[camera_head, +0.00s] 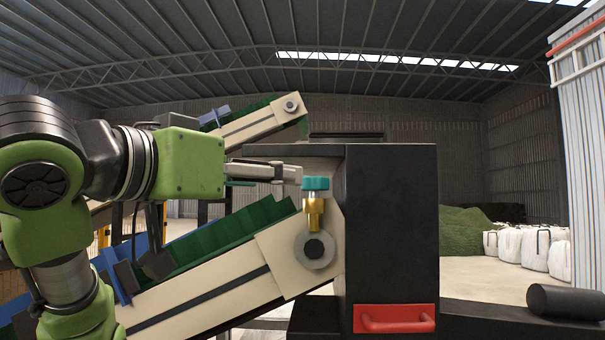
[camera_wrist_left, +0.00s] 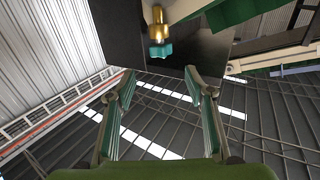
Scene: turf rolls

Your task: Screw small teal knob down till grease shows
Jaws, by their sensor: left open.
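The small teal knob (camera_head: 316,184) caps a brass fitting (camera_head: 314,210) above a round grey bearing end (camera_head: 314,250) of the lower conveyor. In the left wrist view the teal knob (camera_wrist_left: 161,50) and the brass fitting (camera_wrist_left: 157,29) are beyond the fingertips. My left gripper (camera_head: 290,174) comes in from the left beside the knob in the head view. In the left wrist view the left gripper (camera_wrist_left: 160,80) is open, with nothing between its fingers. No grease is visible. My right gripper is not in view.
A black housing (camera_head: 392,220) with a red handle panel (camera_head: 395,318) stands close to the right of the knob. The lower conveyor (camera_head: 210,290) slopes up to the fitting. A dark cylinder (camera_head: 565,301) lies at the right. White bags (camera_head: 530,248) and green turf (camera_head: 465,233) are far back.

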